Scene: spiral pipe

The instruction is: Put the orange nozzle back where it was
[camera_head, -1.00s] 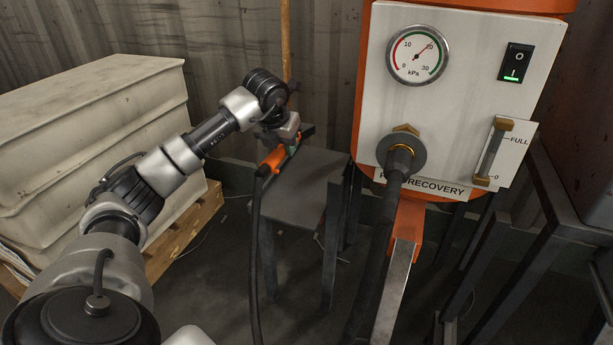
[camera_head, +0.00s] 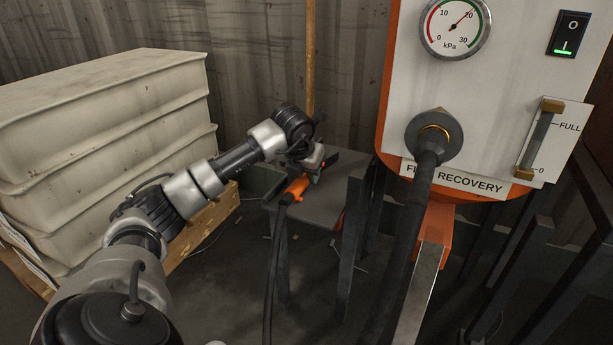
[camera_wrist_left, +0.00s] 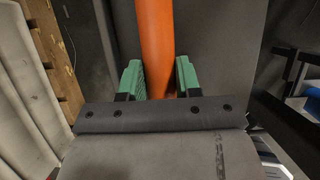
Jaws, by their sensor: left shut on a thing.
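The orange nozzle (camera_head: 295,189) is at the end of my left arm, over the small grey table (camera_head: 325,212), with a dark hose (camera_head: 274,262) hanging from its near end. My left gripper (camera_head: 309,173) is shut on the nozzle. In the left wrist view the orange nozzle (camera_wrist_left: 156,45) runs between the green fingers of the left gripper (camera_wrist_left: 159,80). I cannot tell whether the nozzle touches the tabletop. Its far end is hidden behind the gripper in the head view. My right gripper is not in view.
An orange and white recovery machine (camera_head: 490,95) with a gauge, switch and thick hose (camera_head: 412,240) stands on the right. Stacked pale bins (camera_head: 105,150) on a wooden pallet (camera_head: 205,228) stand on the left. A corrugated wall and an upright wooden pole (camera_head: 310,50) are behind.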

